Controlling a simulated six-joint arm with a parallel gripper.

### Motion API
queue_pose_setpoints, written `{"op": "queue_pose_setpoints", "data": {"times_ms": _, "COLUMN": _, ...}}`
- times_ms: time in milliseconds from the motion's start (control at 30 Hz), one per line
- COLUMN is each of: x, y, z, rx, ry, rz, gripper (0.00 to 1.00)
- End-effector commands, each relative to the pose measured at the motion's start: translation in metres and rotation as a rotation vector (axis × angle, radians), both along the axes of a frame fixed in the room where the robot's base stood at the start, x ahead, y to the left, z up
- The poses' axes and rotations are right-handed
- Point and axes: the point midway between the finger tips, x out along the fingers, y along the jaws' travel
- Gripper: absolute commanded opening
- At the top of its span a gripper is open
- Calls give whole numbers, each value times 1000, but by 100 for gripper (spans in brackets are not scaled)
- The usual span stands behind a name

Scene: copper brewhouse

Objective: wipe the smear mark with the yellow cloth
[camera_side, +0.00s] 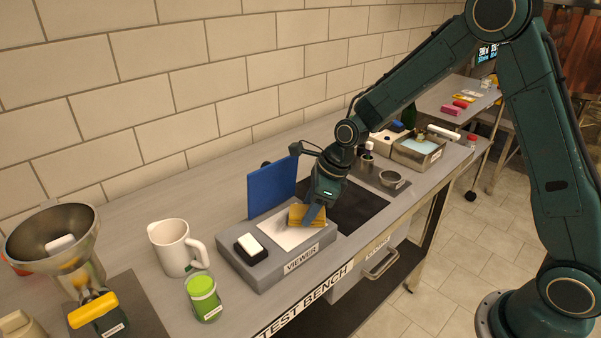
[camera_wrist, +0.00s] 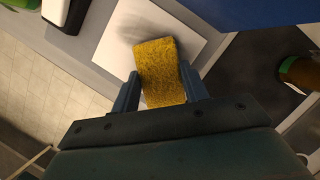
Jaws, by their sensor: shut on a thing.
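The yellow cloth (camera_side: 306,215) is a thick folded pad over the white panel of the grey viewer box. My gripper (camera_side: 318,208) is shut on it from above. In the wrist view the yellow cloth (camera_wrist: 158,68) sticks out between the two fingers of my gripper (camera_wrist: 158,90). The smear mark (camera_wrist: 140,27) shows there as a dark grey smudge on the white panel (camera_wrist: 112,45), just beyond the cloth's far end. The cloth may cover part of it. I cannot tell whether the cloth touches the panel.
A black-and-white eraser (camera_side: 249,245) lies on the viewer box (camera_side: 264,271), left of the panel. A blue board (camera_side: 270,188) stands behind. A white jug (camera_side: 174,246) and a green-lidded jar (camera_side: 203,297) stand to the left. A small bowl (camera_side: 391,180) is to the right.

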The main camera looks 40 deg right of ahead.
Motion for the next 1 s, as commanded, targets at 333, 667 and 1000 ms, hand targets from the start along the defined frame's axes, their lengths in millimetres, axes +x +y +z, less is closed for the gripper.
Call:
{"op": "queue_pose_setpoints", "data": {"times_ms": 333, "x": 11, "y": 12, "z": 1, "rx": 1, "ry": 1, "rz": 0, "gripper": 12}}
{"op": "queue_pose_setpoints", "data": {"times_ms": 667, "x": 9, "y": 8, "z": 1, "rx": 1, "ry": 1, "rz": -2, "gripper": 12}}
{"op": "queue_pose_setpoints", "data": {"times_ms": 1000, "x": -4, "y": -4, "z": -2, "rx": 0, "ry": 2, "rz": -3, "gripper": 12}}
